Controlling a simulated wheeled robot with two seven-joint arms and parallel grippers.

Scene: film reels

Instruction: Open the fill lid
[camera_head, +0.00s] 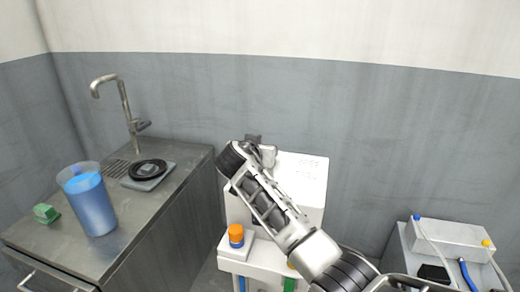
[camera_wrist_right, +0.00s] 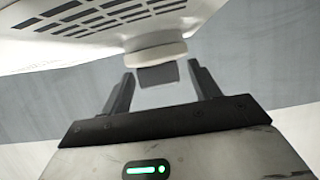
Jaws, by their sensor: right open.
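The white machine (camera_head: 305,185) stands against the wall, with my right arm crossing in front of it. The lid cannot be picked out with certainty in the head view. My right gripper (camera_wrist_right: 160,74) is open, its two dark fingers apart. In the right wrist view, a cream round fitting (camera_wrist_right: 155,53) with a dark grey block (camera_wrist_right: 158,75) sits on a pale vented panel. The block appears between or just beyond the fingertips; contact cannot be told. In the head view my right wrist hides part of the machine's top left. My left gripper is not in view.
An orange-capped bottle (camera_head: 236,236) sits on the machine's lower ledge. On the left, a steel counter (camera_head: 135,220) holds a blue jug (camera_head: 92,205), a black ring on a scale (camera_head: 148,170) and a green block (camera_head: 46,213). A grey box with tubes (camera_head: 450,238) stands at right.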

